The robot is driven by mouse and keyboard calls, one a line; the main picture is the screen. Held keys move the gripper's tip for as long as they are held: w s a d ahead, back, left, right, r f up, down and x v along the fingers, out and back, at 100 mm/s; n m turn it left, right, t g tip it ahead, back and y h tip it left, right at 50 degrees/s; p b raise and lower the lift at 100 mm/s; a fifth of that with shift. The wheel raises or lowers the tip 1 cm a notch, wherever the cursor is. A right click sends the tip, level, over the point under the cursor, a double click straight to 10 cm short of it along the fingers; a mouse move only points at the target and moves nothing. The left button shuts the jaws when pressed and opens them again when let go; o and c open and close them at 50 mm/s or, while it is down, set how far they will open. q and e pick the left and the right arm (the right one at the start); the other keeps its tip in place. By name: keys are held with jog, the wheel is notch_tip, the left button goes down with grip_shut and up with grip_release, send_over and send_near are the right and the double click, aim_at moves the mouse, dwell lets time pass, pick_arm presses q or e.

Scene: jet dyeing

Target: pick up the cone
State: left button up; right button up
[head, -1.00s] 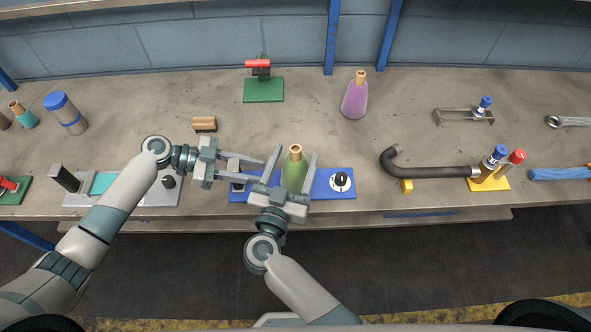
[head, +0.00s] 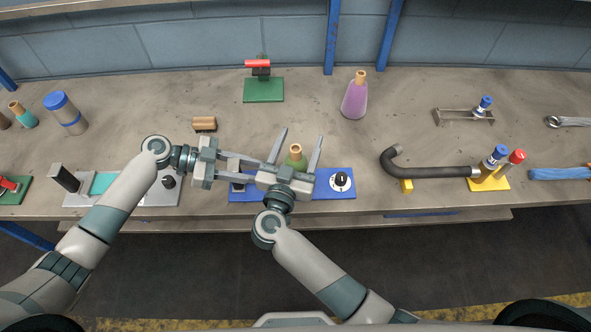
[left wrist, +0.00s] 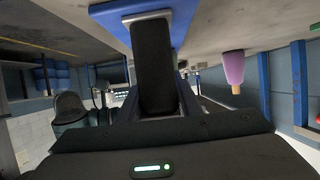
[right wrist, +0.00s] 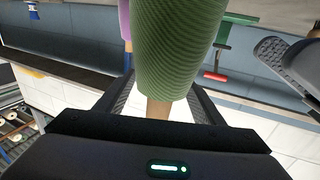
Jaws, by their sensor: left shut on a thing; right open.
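A green cone (head: 295,161) with a tan tip stands at the blue base (head: 335,190); the right gripper's palm hides its lower part in the head view. My right gripper (head: 301,134) is open, with one finger on each side of the cone. In the right wrist view the green cone (right wrist: 180,45) fills the space between the fingers; contact cannot be told. My left gripper (head: 275,165) is shut on a dark block (left wrist: 153,65) at the blue base, just left of the cone. A purple cone (head: 355,100) stands farther back.
A green-based clamp (head: 263,90) and a small wooden block (head: 205,124) are behind. The bench between the clamp and the purple cone is clear.

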dwell(0.4)
grip_shut()
jog(key=shift+r, duration=0.15)
notch_tip(320, 180, up, 10)
dwell(0.6)
pick_arm(q)
jog(key=o, duration=1.2)
jog(key=shift+c, duration=0.2)
jog(key=v, duration=1.2)
